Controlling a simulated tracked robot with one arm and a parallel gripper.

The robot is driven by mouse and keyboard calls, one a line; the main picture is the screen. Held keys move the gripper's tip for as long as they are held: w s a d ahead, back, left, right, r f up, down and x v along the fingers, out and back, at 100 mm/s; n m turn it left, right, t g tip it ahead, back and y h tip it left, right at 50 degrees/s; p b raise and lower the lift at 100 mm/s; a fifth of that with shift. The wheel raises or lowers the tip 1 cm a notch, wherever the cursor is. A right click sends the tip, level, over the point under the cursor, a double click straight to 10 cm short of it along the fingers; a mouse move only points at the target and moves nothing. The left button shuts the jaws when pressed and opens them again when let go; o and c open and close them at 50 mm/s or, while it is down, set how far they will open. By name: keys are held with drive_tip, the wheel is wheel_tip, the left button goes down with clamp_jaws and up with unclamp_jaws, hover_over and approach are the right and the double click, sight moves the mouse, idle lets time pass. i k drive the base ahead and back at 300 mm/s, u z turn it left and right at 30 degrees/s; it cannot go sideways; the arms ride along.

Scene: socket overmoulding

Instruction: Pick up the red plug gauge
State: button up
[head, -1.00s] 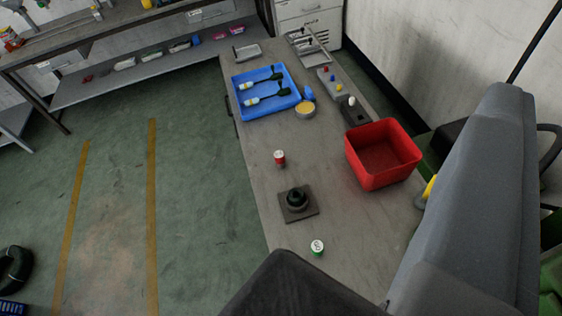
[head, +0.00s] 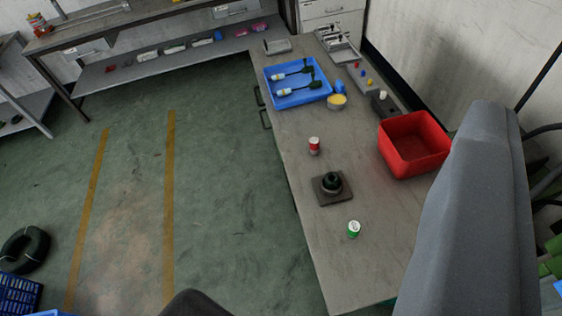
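The red plug gauge (head: 314,145) is a small cylinder, red with a pale top and lower part. It stands upright on the grey workbench (head: 345,265), near its left edge. A green plug gauge (head: 353,229) with a white top stands closer to me on the same bench. Between them a dark round socket (head: 331,182) sits on a square dark plate (head: 327,197). My gripper's fingers do not show. A grey part of my arm fills the right side, and a dark part of me shows at the bottom edge.
A red bin (head: 411,163) stands to the right of the gauge. A blue tray (head: 300,98) with two tools lies farther back, beside a yellow-topped tin (head: 337,101). Open green floor lies left of the bench, with a black coil (head: 24,249) at far left.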

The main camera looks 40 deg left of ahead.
sight(314, 142)
drive_tip(key=u, duration=0.35)
drive_tip(key=k, duration=0.95)
drive_tip(key=u, duration=1.1)
drive_tip(key=i, duration=2.15)
drive_tip(key=z, duration=0.9)
drive_tip(key=i, duration=0.45)
drive_tip(key=z, duration=0.35)
